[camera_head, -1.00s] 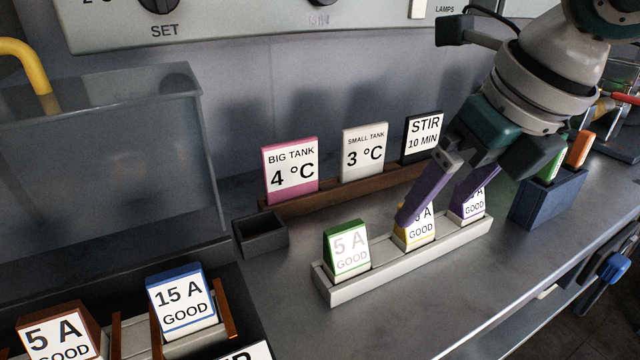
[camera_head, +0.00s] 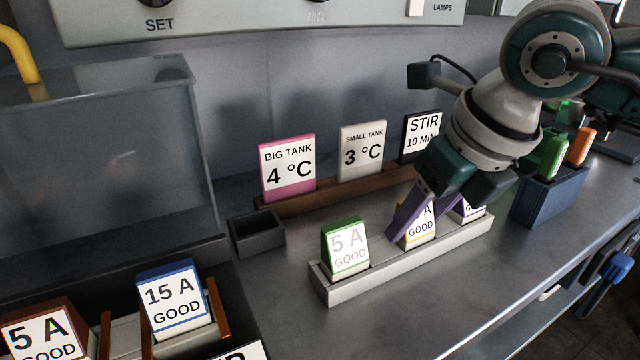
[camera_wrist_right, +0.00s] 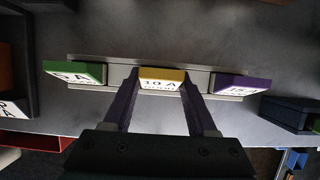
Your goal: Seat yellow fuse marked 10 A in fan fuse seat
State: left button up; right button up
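The yellow fuse (camera_head: 419,231), its label partly covered in the head view, reads 10 A in the right wrist view (camera_wrist_right: 161,79). It stands upright in the middle of a pale rack (camera_head: 400,262), between a green 5 A fuse (camera_head: 346,250) and a purple fuse (camera_head: 470,208). My right gripper (camera_head: 420,212) is lowered over the yellow fuse, with one purple finger on each side. The fingers look open, very close to its sides; contact is hard to judge. My left gripper is not in view. No seat labelled fan can be read.
At lower left, a blue 15 A fuse (camera_head: 172,303) and a brown 5 A fuse (camera_head: 42,332) stand in a dark panel. A small dark box (camera_head: 257,235) and a blue bin (camera_head: 548,200) flank the rack. The front counter is clear.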

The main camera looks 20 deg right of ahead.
jog(key=c, duration=0.8)
jog(key=shift+r, duration=0.15)
